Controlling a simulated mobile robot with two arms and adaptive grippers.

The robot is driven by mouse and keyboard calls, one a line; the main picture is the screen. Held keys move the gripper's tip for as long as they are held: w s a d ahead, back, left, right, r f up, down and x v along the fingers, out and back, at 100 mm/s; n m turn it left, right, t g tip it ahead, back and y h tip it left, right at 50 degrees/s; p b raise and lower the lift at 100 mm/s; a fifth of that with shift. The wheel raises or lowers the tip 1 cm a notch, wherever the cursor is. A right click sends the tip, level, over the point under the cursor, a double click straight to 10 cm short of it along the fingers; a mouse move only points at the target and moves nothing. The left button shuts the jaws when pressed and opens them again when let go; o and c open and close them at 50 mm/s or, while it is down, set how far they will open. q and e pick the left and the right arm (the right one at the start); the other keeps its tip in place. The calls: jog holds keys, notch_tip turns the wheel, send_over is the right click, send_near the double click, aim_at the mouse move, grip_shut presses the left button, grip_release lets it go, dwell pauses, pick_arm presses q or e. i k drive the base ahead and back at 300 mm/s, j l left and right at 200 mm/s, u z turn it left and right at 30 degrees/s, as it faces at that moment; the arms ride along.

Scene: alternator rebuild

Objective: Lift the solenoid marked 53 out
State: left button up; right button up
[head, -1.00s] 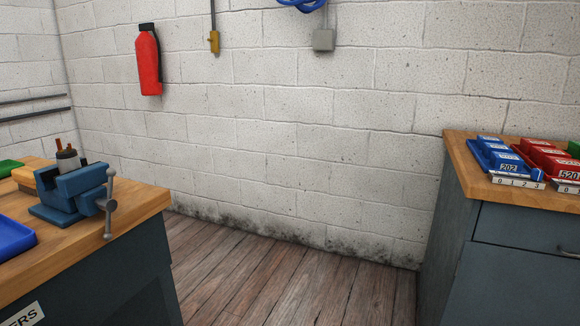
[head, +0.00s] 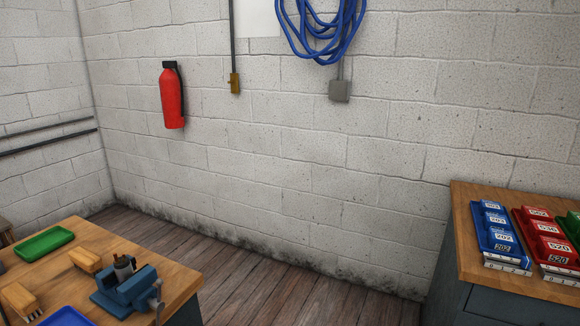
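No part marked 53 can be made out in the head view. Neither of my grippers is in view.
The left bench (head: 182,277) also carries a green tray (head: 44,243), a blue tray (head: 66,318) and wooden-backed brushes (head: 86,260). Green bins (head: 573,225) stand at the right bench's far right. Open plank floor (head: 255,285) lies between the benches.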

aim_at(122, 267)
jog(key=i+j+u, duration=0.1)
jog(key=u, duration=0.25)
jog(key=j+u, duration=0.15)
jog(key=u, duration=0.2)
jog(key=i+u, duration=0.15)
jog(key=u, duration=0.2)
